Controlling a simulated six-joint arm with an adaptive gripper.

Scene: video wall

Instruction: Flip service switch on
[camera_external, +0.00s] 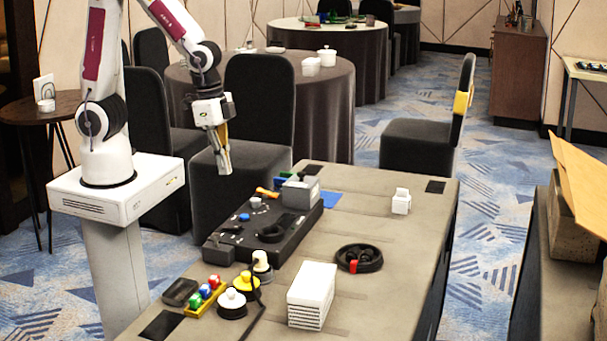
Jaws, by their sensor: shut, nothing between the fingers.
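A dark grey control panel (238,244) lies on the table, left of its middle. It carries a blue button (244,217), a white knob (256,202), a round black dial (271,233) and some small controls near its left end. I cannot tell which control is the service switch, nor its position. My gripper (224,170) hangs in the air above and behind the panel's far left edge, pointing down. Its fingers are closed together and hold nothing. It touches nothing on the table.
A white vented box (312,295), a coiled black cable (359,258) and a small white block (401,201) stand right of the panel. A yellow tray of coloured buttons (205,298) and round push buttons (232,303) lie at the front left. The table's right side is mostly clear.

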